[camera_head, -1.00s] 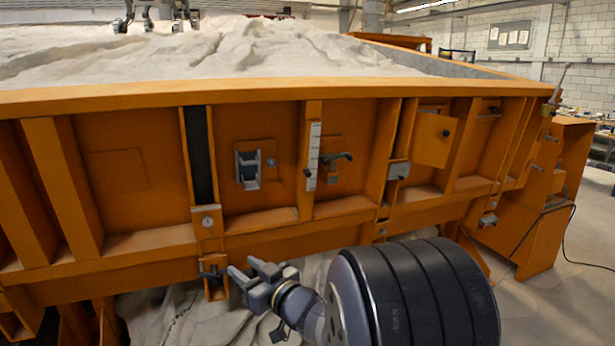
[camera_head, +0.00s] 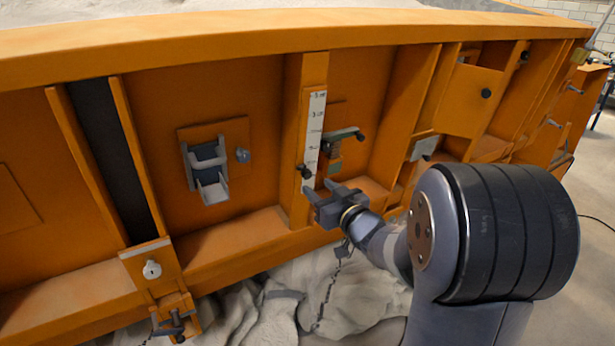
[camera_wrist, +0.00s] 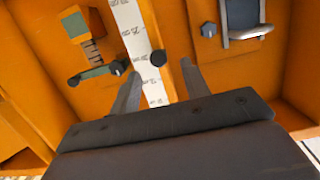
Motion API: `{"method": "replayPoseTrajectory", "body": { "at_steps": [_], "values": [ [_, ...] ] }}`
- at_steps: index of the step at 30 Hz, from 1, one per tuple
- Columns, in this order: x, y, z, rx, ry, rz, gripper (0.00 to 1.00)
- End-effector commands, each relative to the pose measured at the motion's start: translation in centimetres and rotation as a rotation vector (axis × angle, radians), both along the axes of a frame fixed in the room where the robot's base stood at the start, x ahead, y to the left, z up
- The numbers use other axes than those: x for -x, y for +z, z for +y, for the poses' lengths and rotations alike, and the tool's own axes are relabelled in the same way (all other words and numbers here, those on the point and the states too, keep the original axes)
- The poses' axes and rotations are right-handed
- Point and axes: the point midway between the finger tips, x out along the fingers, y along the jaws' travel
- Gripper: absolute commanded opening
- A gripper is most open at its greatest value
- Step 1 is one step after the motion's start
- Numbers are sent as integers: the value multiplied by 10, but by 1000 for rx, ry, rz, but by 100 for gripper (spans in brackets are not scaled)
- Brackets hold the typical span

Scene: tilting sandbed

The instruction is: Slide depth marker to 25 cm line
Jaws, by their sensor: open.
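A white scale strip (camera_head: 315,125) with dark printed marks runs up an orange post on the side of the sandbed. A small dark knob, the depth marker (camera_head: 304,171), sits at the strip's left edge near its lower end. It also shows in the wrist view (camera_wrist: 158,58), with the strip (camera_wrist: 137,38) beside it; the numbers are too small to read surely. My gripper (camera_head: 320,187) is open and empty, just below and in front of the strip's lower end. In the wrist view its fingers (camera_wrist: 160,76) stand on either side of the strip, with the knob between and slightly beyond their tips.
A lever handle (camera_head: 343,134) sticks out close to the right of the strip. A grey latch (camera_head: 208,168) is on the panel to the left.

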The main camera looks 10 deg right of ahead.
Motion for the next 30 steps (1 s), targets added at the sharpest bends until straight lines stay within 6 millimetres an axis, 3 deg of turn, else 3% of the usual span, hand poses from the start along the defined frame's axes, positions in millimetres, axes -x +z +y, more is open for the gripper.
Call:
{"method": "replayPoseTrajectory", "body": {
  "at_steps": [6, 12, 23, 30],
  "values": [
    [-38, 1, 14, 0, 2, 2, 44],
    [-59, 1, 20, 0, 1, 0, 44],
    [-64, 0, 21, 0, -1, 0, 44],
    [-64, 0, 21, 0, -1, 0, 26]
  ]
}}
